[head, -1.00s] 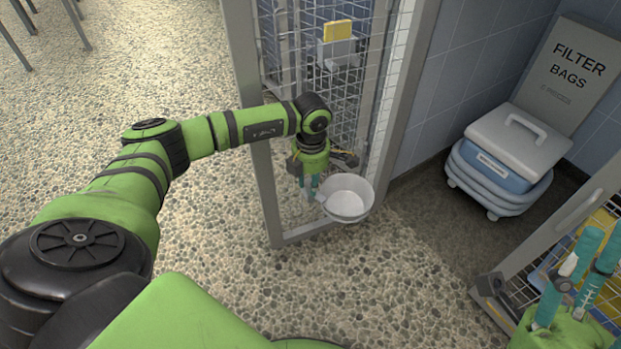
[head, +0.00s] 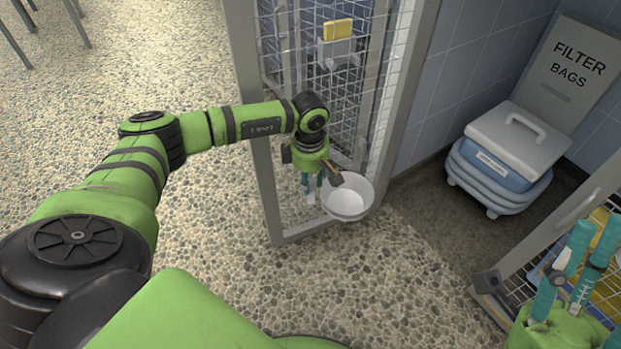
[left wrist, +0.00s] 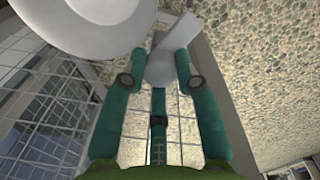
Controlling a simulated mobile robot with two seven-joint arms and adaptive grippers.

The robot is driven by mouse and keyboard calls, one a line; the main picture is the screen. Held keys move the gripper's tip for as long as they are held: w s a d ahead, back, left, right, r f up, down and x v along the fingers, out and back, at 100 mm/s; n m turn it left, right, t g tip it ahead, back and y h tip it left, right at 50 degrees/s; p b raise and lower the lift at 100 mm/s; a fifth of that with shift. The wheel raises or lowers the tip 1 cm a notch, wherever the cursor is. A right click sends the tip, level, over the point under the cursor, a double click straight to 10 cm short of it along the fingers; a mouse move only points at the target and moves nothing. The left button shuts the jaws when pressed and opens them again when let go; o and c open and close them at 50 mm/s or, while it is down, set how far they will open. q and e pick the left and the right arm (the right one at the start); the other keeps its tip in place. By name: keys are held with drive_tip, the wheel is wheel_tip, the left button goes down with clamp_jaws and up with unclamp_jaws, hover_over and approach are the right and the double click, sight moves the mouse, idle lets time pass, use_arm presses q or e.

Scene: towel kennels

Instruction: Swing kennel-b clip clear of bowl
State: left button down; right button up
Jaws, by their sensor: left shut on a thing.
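A white bowl (head: 349,197) sits at the kennel door's wire front, low down in the head view. It also fills the top left of the left wrist view (left wrist: 90,22). My left gripper (head: 311,187) points down just left of the bowl. It is shut on a pale grey clip (left wrist: 160,66), which shows between its teal fingers (left wrist: 160,75). In the head view the clip's pale end (head: 310,198) shows below the fingers, left of the bowl rim. Whether the clip touches the rim is unclear. My right gripper (head: 594,232) is at the lower right, its teal fingers apart.
The framed wire door (head: 262,190) stands beside my left arm. A yellow card (head: 338,29) sits in a holder on the mesh. A lidded tub (head: 513,150) and a filter bags bin (head: 580,65) stand at right. Another wire-fronted door (head: 545,240) is by my right gripper. Open floor lies left.

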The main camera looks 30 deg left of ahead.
sight(310, 182)
idle(0.4)
use_arm(q)
drive_tip(key=c, duration=1.2)
unclamp_jaws()
drive_tip(key=r, duration=1.2)
drive_tip(key=shift+s, duration=0.2)
